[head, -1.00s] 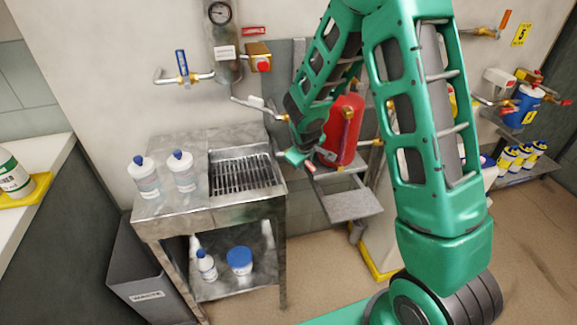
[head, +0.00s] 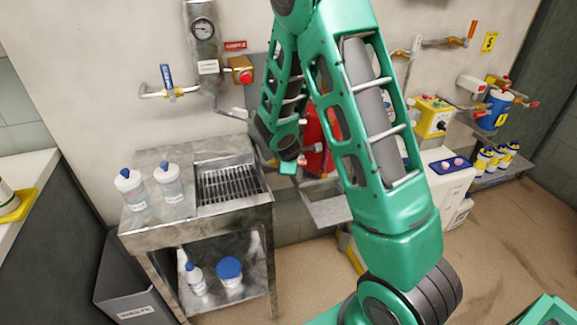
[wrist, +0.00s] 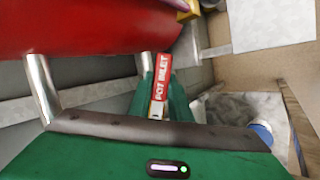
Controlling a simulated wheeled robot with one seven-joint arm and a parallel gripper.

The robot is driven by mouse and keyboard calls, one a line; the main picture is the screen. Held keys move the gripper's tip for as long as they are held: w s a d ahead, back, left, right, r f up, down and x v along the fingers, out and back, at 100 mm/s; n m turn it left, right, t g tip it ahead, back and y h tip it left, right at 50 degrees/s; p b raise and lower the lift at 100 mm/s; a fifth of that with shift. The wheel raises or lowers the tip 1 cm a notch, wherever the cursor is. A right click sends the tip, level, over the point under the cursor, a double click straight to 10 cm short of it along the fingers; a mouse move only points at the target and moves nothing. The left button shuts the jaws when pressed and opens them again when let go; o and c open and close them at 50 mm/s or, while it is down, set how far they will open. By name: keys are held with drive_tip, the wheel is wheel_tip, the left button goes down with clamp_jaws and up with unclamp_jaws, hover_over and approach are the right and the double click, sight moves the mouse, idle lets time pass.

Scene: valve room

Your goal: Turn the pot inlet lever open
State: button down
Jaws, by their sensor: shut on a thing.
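In the head view my gripper (head: 288,167) is in front of the red pot (head: 315,148), which my arm partly covers. The lever itself is hidden there.
A metal sink bench (head: 150,238) with two white bottles stands to the left. A blue-handled valve (head: 168,82) and a gauge (head: 203,30) are on the wall above it. A yellow control box (head: 430,118) is right of my arm. Open floor lies at the right front.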

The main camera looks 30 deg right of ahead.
drive_tip(key=shift+w+r+n, duration=0.15)
drive_tip(key=shift+w+n, duration=0.1)
drive_tip(key=shift+n, duration=0.05)
idle(0.4)
drive_tip(key=c, duration=1.6)
unclamp_jaws()
drive_tip(key=shift+s, duration=0.1)
drive_tip(key=v, duration=1)
drive_tip(key=shift+s+a+r, duration=0.1)
drive_tip(key=shift+s+a, duration=0.05)
drive_tip(key=shift+a, duration=0.1)
